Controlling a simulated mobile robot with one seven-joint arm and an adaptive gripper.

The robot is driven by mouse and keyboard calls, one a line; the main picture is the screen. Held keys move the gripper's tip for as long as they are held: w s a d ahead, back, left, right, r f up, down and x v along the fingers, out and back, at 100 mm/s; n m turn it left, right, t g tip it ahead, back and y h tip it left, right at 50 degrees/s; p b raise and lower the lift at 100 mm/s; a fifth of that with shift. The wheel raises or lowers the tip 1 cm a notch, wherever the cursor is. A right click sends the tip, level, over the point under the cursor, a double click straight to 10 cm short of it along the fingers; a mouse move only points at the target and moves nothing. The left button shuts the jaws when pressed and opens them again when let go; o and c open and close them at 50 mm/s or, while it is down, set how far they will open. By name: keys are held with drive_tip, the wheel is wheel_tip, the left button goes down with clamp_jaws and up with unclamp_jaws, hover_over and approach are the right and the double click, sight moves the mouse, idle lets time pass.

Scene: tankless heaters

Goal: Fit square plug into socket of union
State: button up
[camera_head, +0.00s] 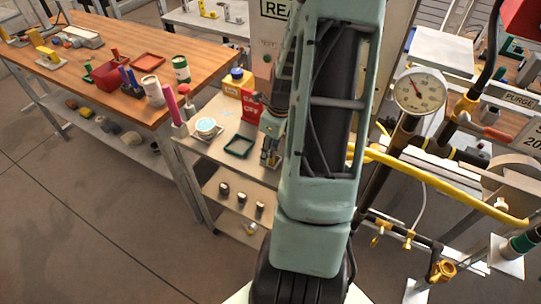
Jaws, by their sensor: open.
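My gripper (268,158) is small in the view and points down just right of a dark green square tray (239,146) on the cart's top. It is open, and I make out nothing between its fingers. My arm hides part of the cart and the area behind it. A brass fitting (443,270) sits on the dark pipework at the lower right; it may be the union, but its socket cannot be made out. I cannot pick out the square plug with certainty. The tray's inside is too small to read.
The cart top (207,150) also holds a white bowl (206,127) and a red sign (251,107). Dark cylinders stand on its middle shelf (232,206). A wooden bench (110,45) with tools is at the left. A yellow hose (440,180) and pressure gauge (420,91) are at the right.

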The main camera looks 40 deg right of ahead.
clamp_jaws()
drive_tip(key=shift+r, duration=0.15)
drive_tip(key=shift+r+p, duration=0.55)
drive_tip(key=shift+r, duration=0.05)
wheel_tip(320, 180, up, 2)
drive_tip(key=shift+r+p, duration=0.1)
drive_tip(key=shift+p, duration=0.7)
drive_tip(key=s+a+r+p, duration=0.5)
drive_tip(key=s+a+r, duration=0.4)
drive_tip(key=s, duration=0.1)
drive_tip(key=shift+s+r, duration=0.2)
drive_tip(key=shift+s, duration=0.2)
